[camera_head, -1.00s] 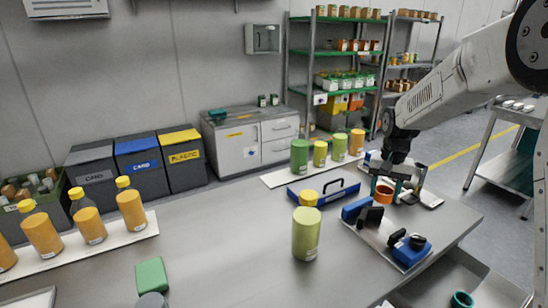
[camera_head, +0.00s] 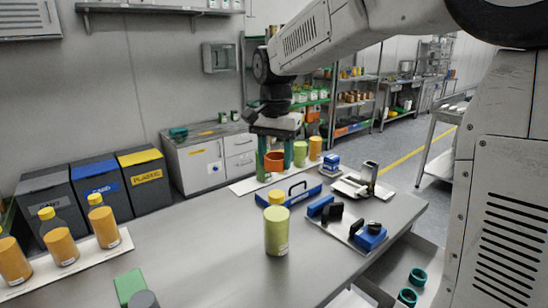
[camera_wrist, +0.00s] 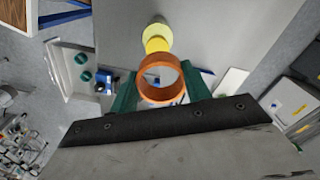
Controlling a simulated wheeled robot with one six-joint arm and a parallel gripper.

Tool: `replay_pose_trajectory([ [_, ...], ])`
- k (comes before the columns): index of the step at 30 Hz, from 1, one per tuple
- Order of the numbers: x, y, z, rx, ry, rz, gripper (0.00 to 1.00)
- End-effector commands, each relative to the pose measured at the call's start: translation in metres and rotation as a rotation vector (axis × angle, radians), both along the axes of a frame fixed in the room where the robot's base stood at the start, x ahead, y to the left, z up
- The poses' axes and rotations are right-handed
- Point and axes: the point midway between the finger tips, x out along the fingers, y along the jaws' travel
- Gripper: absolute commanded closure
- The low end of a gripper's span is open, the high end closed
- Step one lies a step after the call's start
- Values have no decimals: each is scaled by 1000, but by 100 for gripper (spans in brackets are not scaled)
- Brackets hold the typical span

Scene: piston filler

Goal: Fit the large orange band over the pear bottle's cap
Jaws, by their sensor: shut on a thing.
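My gripper (camera_head: 275,163) is shut on the orange band (camera_head: 274,155), its green fingers on either side of the ring. It holds the band in the air, clear of the table. The pear bottle (camera_head: 276,232) stands upright on the grey table, pale yellow-green with a yellow cap (camera_head: 277,197). In the head view, the band appears above the cap and apart from it. In the wrist view, the band (camera_wrist: 143,79) is an open ring between the fingers.
A blue carrier (camera_head: 291,193) with a black handle lies behind the bottle. A tray (camera_head: 345,232) with blue and black fixtures is to its right. Orange-bodied bottles (camera_head: 60,247) stand on the left.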

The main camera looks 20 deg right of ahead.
Motion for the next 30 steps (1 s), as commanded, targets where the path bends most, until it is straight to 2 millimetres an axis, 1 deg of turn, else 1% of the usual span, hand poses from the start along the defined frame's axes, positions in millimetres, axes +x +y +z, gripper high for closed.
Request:
replay_pose_trajectory([
  [1,-4,0,0,0,1,-33,74],
  [3,-7,0,-1,-1,2,-67,74],
  [8,-7,0,-9,0,3,-79,74],
  [21,-7,1,-47,-1,2,-76,74],
  [25,-7,1,-53,0,1,-76,74],
  [30,-7,1,-56,0,1,-76,74],
])
